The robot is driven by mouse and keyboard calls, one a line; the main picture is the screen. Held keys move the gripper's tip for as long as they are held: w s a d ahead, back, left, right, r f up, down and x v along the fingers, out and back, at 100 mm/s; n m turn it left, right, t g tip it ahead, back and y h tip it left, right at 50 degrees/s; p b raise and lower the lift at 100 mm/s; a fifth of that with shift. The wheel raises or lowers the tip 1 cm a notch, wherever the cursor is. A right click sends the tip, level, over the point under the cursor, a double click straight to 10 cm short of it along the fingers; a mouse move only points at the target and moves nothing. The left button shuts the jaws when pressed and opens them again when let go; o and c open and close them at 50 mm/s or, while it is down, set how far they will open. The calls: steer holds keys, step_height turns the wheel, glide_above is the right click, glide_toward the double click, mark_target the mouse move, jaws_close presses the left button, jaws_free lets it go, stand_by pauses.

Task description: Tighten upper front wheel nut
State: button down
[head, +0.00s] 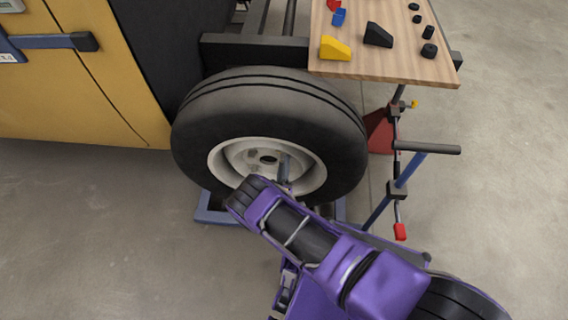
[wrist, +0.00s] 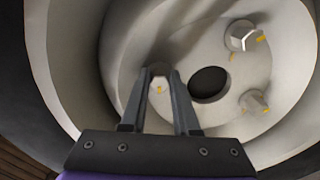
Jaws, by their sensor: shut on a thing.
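The wheel (head: 195,135) has a black tyre and a pale rim; its hub face (wrist: 185,45) fills the wrist view. My gripper (head: 285,178) reaches into the rim, right of the dark centre hole in the head view. In the wrist view my gripper (wrist: 160,75) is shut on a wheel nut (wrist: 159,70) left of the centre hole (wrist: 210,84). Yellow shows on that nut. One free nut (wrist: 240,36) sits at upper right, another (wrist: 254,102) at lower right, both with yellow marks. I cannot tell from the wrist view which nut is the upper one.
A wooden table (head: 385,66) with a yellow wedge (head: 335,48), a black wedge (head: 378,35) and small black parts stands right of the wheel. A blue and grey stand (head: 404,180) is below it. A yellow vehicle body (head: 85,95) is at left. The floor at lower left is clear.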

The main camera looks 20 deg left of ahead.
stand_by(0.4)
steer(key=c, duration=0.7)
jaws_free()
steer(key=shift+o, duration=0.2)
steer(key=shift+s, duration=0.15)
